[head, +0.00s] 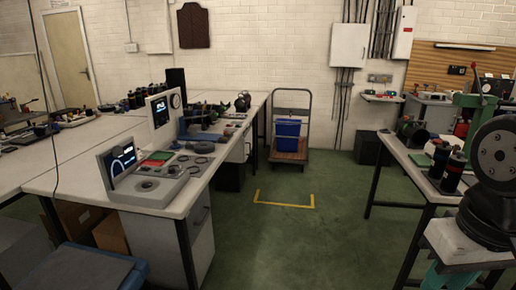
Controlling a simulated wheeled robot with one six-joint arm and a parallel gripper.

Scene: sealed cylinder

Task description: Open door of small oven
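I cannot make out a small oven or its door for sure in the head view. A lower grey unit (146,185) with a tilted dark screen sits at that bench's near corner. My gripper does not show in this view.
The left workbench (75,172) carries tools and parts. A cart (289,157) with a blue bin (287,132) stands at the back wall. The right bench (393,153) is cluttered; a large dark round part hides some of it.

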